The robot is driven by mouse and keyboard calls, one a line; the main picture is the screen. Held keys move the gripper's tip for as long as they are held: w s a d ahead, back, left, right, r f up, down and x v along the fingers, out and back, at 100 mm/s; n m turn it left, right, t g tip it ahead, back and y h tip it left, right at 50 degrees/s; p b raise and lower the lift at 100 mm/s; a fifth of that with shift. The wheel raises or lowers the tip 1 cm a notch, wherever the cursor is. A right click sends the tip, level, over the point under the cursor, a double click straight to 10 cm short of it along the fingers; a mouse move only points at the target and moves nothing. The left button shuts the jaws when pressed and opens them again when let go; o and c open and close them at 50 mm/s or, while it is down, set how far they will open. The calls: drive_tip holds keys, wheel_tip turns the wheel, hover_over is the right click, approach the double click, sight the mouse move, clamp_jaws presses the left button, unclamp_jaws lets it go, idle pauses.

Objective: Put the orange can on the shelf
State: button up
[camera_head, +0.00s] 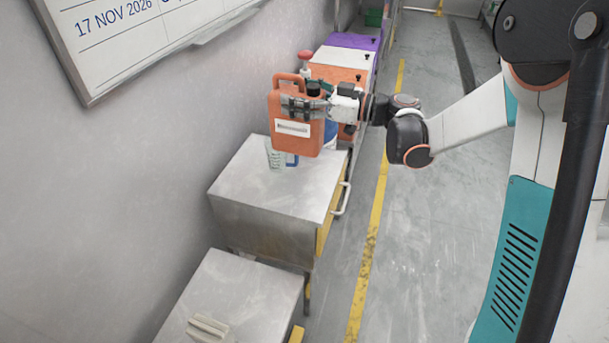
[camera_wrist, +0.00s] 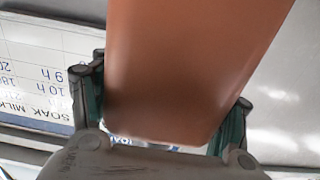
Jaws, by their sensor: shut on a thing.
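The orange can (camera_head: 296,139) is a jerrycan with a top handle, a black cap and a white label. It is upright in the head view, in front of the metal cabinet's far end. My gripper (camera_head: 303,107) is shut on its upper part from the right. In the wrist view the orange can (camera_wrist: 185,70) fills the middle, with the fingers of my gripper (camera_wrist: 165,118) on both its sides. I cannot tell for sure whether the can's base touches anything. No shelf can be made out for certain.
A metal cabinet (camera_head: 262,190) with a side handle stands below the can, with a small clear container (camera_head: 274,155) on top. Another metal box (camera_head: 240,290) is nearer. Orange and purple units (camera_head: 352,41) stand behind. A whiteboard (camera_head: 130,40) hangs on the left wall. The floor right is clear.

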wheel_tip(320, 180, down, 19)
drive_tip(key=b, duration=0.7)
drive_tip(key=shift+f, duration=0.25)
drive_tip(key=o, duration=2.1)
